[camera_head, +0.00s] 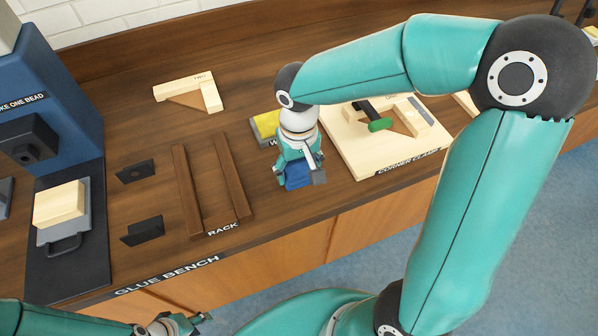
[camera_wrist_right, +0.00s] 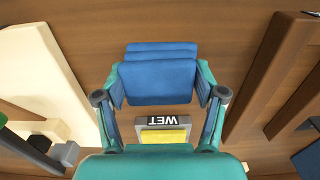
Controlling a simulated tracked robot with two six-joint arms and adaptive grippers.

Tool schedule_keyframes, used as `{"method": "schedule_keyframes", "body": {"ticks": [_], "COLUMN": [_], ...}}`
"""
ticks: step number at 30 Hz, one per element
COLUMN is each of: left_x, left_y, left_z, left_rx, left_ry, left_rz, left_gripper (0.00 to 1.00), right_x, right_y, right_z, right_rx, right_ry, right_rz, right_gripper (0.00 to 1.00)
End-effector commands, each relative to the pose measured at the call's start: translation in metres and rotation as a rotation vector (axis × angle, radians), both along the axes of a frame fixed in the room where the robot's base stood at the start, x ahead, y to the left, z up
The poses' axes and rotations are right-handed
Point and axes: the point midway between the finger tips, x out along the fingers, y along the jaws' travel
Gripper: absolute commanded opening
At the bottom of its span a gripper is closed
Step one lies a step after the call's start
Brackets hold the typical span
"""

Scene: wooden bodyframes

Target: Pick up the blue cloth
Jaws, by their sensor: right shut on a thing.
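The blue cloth (camera_head: 298,175) is a folded block near the front of the bench, between the rack and the corner clamp board. It also shows in the right wrist view (camera_wrist_right: 158,82), with a finger pressed on each side. My right gripper (camera_head: 296,181) is over it, pointing down and shut on it. I cannot tell whether the cloth is clear of the bench top. My left gripper (camera_head: 178,325) is low at the bottom edge, in front of the bench and away from the cloth; its fingers are too unclear to read.
The wooden rack (camera_head: 186,188) is to the left. The corner clamp board (camera_head: 361,163) is to the right. A blue glue machine (camera_head: 62,95) stands at far left.

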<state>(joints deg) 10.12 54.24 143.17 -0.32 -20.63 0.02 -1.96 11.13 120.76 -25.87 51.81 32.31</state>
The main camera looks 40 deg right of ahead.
Motion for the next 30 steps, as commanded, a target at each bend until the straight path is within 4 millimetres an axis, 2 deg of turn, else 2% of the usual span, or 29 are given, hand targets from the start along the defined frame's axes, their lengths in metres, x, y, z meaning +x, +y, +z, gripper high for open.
{"method": "schedule_keyframes", "body": {"ticks": [5, 12, 18, 24, 30], "left_x": [0.0, 0.0, 0.0, 0.0, 0.0], "left_y": [0.0, 0.0, 0.0, 0.0, 0.0], "left_z": [0.0, 0.002, 0.004, 0.005, 0.005], "left_rx": [0.0, 0.0, 0.0, 0.0, 0.0], "left_ry": [0.0, 0.0, 0.0, 0.0, 0.0], "left_rz": [0.0, 0.0, 0.0, 0.0, 0.0], "left_gripper": [0.4, 0.4, 0.4, 0.4, 0.4], "right_x": [0.001, 0.001, 0.0, 0.0, -0.001], "right_y": [0.0, 0.0, 0.0, 0.0, 0.0], "right_z": [0.038, 0.106, 0.15, 0.173, 0.178], "right_rx": [0.001, 0.002, 0.001, 0.001, 0.0], "right_ry": [-0.008, -0.009, -0.004, -0.002, 0.0], "right_rz": [0.0, 0.001, 0.002, 0.001, 0.0], "right_gripper": [0.43, 0.43, 0.43, 0.43, 0.43]}}
